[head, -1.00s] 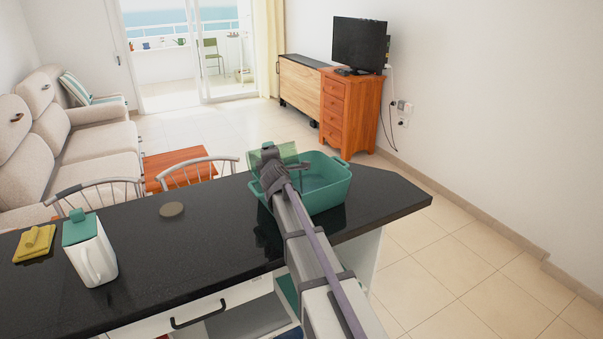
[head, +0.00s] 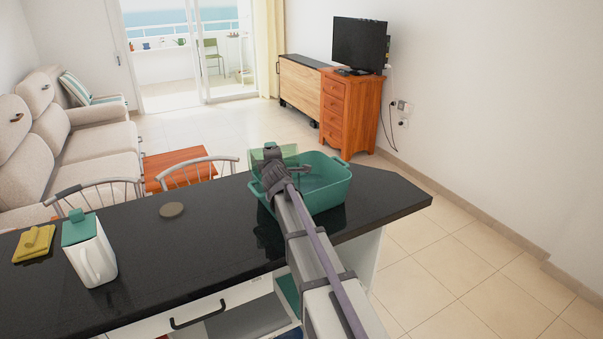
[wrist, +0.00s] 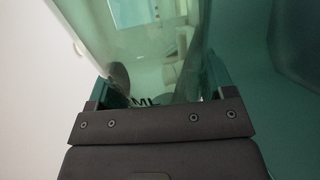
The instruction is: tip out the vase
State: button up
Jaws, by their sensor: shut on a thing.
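A clear green glass vase (head: 289,150) is in my gripper (head: 271,160) at the far edge of the dark counter. In the wrist view the vase (wrist: 150,45) fills the space between my fingers (wrist: 160,90), which are shut on it. It appears tilted over on its side, but its mouth is hard to make out. The vase is above the left part of a teal basin (head: 331,188), which stands on the counter. My gripper and arm hide part of the basin and vase. Whether anything is inside the vase cannot be told.
A white jug with a teal lid (head: 92,255), a yellow cloth (head: 34,244) and a round grey disc (head: 172,210) are on the counter (head: 190,265) to the left. Chairs (head: 195,172) stand behind it. The counter between jug and basin is mostly clear.

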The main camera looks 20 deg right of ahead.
jog(key=shift+d+r+m+p, duration=0.15)
jog(key=shift+r+m+p, duration=0.25)
jog(key=shift+m, duration=0.1)
dwell(0.4)
